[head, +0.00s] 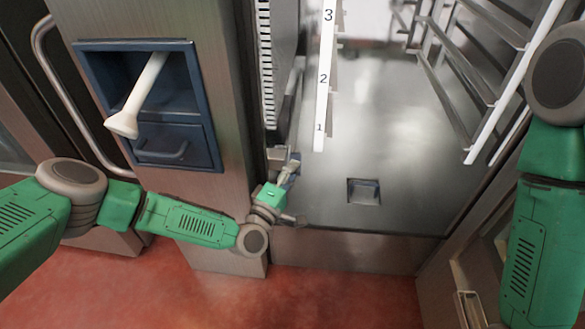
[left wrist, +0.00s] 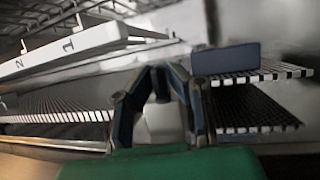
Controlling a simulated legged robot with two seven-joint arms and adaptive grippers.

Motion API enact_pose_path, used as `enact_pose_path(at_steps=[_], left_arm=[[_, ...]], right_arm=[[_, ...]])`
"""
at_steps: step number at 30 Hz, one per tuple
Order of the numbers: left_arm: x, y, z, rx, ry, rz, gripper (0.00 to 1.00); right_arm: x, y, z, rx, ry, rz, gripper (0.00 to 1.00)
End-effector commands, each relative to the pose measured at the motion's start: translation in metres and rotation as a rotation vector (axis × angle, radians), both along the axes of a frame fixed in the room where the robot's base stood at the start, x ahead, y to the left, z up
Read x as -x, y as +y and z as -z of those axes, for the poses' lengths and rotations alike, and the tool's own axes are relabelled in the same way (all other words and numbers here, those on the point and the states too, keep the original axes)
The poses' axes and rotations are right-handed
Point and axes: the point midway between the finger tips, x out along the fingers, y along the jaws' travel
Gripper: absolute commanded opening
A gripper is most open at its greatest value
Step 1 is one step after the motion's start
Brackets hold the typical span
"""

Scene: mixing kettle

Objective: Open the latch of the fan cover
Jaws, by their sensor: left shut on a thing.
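The fan cover (head: 265,62) is the slatted panel on the left inner wall of the open steel cabinet. Its slats fill much of the left wrist view (left wrist: 255,115). My left gripper (head: 291,163) reaches into the cabinet opening at the cover's lower end. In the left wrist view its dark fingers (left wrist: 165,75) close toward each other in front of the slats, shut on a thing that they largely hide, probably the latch. A blue-grey block (left wrist: 226,58) sits beside the right finger; I cannot tell if it is part of the latch. My right gripper is out of view.
A white numbered strip (head: 323,85) stands just right of my left gripper. Wire racks (head: 465,60) line the right wall. A drain recess (head: 364,191) is in the cabinet floor. A white handle (head: 138,98) juts from a blue recess on the left post.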

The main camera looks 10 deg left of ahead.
Motion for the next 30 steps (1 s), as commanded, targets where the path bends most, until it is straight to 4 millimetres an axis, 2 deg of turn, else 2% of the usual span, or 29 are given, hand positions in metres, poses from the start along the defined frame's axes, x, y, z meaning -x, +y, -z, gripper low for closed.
enact_pose_path(at_steps=[2,15,30], left_arm=[[0.004,-0.007,0.007,-0.005,-0.051,0.016,0.0],[0.001,-0.006,0.019,-0.003,-0.338,0.017,0.0],[-0.001,-0.006,0.022,-0.001,-0.428,0.016,0.0]], right_arm=[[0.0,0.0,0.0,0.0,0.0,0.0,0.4],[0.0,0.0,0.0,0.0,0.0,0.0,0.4],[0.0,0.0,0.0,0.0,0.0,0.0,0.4]])
